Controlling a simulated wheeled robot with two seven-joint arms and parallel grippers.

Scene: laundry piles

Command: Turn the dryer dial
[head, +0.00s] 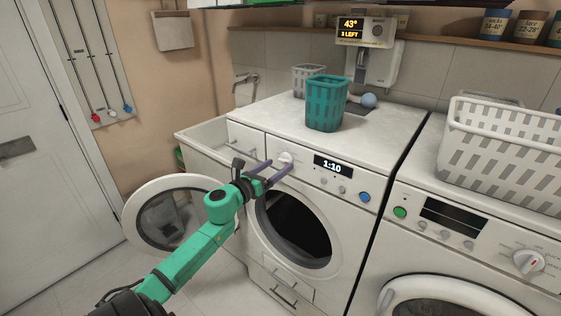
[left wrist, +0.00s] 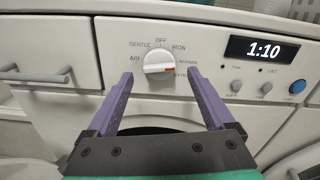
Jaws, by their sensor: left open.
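The white dryer dial (head: 285,157) is on the panel of the left machine (head: 320,235), left of its 1:10 display (head: 333,168). In the left wrist view the dial (left wrist: 158,61) has labels around it, including GENTLE, OFF, IRON and NORMAL. My left gripper (head: 280,167) is open in front of the panel. In the left wrist view its two purple fingers (left wrist: 161,74) stand either side of the dial, with gaps on both sides. My right gripper is not in view.
The left machine's round door (head: 172,212) hangs open beside my left arm. A teal basket (head: 326,104) and a grey basket (head: 308,79) stand on top. The right machine has its own dial (head: 528,262) and a white basket (head: 505,150) on top. A drawer handle (left wrist: 38,76) is left of the dial.

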